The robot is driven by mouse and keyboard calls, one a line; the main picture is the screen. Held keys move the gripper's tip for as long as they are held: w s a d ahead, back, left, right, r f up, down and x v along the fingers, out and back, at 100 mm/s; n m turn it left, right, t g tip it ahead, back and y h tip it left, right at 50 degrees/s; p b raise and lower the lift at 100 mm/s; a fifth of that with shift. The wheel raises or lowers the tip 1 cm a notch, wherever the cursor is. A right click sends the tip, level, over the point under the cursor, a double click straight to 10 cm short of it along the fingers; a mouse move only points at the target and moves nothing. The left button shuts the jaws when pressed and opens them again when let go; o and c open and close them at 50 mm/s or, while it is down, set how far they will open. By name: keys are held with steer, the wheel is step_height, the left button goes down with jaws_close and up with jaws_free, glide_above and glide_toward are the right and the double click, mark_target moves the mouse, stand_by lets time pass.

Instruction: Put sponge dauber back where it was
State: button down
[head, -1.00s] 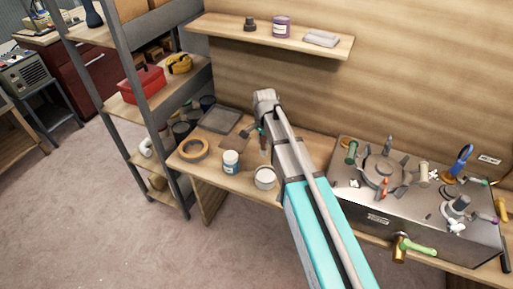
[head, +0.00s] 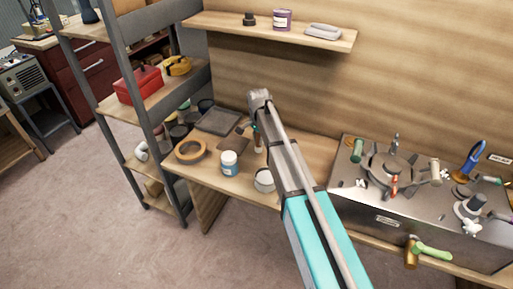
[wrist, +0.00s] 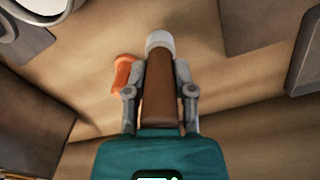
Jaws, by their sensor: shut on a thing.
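My gripper (wrist: 160,95) is shut on the sponge dauber (wrist: 160,90), a brown handle with a pale rounded end, seen between the two fingers in the wrist view. In the head view my gripper (head: 255,128) is over the wooden bench, partly hidden by my own arm, and the dauber shows only as a small brown and pale piece (head: 258,146) below it. I cannot tell whether the dauber touches the bench.
An orange thing (wrist: 123,73) lies beside the left finger. On the bench (head: 212,177) are a tape roll (head: 191,151), a blue-labelled jar (head: 229,164), a white can (head: 265,181) and a dark tray (head: 218,121). A metal unit with several tools (head: 420,205) stands at right.

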mark_target(258, 145)
steer(key=shift+f, duration=0.1)
steer(key=shift+w+a+f+b, duration=0.15)
steer(key=shift+w+f+b, duration=0.2)
steer(key=shift+f+b, duration=1.6)
steer(key=shift+b, duration=0.05)
steer(key=shift+c, duration=2.2)
jaws_free()
steer(key=shift+f, duration=0.1)
step_height(258, 145, up, 12)
steer(key=p, duration=1.2)
